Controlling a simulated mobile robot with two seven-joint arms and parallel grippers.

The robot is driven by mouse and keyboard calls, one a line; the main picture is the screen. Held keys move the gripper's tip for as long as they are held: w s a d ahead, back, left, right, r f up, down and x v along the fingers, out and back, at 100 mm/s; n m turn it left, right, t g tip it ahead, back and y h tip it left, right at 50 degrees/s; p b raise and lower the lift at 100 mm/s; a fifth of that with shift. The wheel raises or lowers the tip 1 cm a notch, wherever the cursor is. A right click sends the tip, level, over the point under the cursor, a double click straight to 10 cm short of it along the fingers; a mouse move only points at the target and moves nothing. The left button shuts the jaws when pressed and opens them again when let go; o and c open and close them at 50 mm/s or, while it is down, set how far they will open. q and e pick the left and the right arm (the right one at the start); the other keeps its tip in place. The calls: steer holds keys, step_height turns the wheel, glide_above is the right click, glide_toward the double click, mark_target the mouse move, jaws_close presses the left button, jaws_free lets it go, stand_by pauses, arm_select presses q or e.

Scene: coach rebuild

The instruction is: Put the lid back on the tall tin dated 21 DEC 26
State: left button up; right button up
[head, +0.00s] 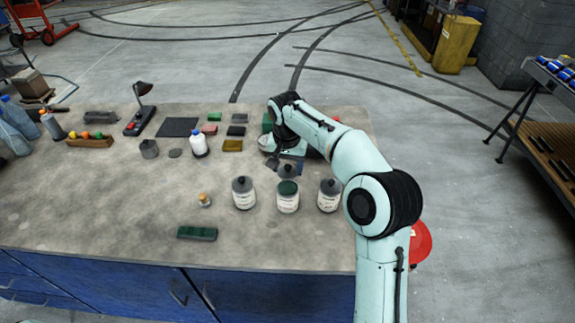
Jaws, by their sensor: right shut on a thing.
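Three white-labelled tins stand upright in a row at the front right of the workbench: a left tin (244,199) and a right tin (329,202), both with grey tops, and a middle tin (288,203) with a dark green top. The dates on the labels are too small to read. My right gripper (287,164) is shut on a grey lid (288,171), held just behind and above the middle tin. I cannot tell whether the lid touches it. My left gripper is out of view.
The workbench (120,205) has clear room at its front left. A small orange-topped jar (204,201) and a green block (197,233) lie left of the tins.

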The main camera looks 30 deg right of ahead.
mark_target(288, 188)
steer(key=shift+s+a+f, duration=0.1)
steer(key=shift+f, duration=0.7)
step_height(288, 188, down, 3)
steer(key=shift+r+b, duration=0.1)
steer(key=shift+b, duration=0.65)
steer(key=shift+s+f, duration=0.1)
steer(key=shift+f, duration=0.8)
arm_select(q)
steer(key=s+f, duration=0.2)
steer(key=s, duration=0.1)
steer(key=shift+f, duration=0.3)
arm_select(e)
steer(key=shift+w, duration=0.2)
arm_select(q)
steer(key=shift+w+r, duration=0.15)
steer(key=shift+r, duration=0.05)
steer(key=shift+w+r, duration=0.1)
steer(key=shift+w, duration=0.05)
arm_select(e)
steer(key=shift+f, duration=0.15)
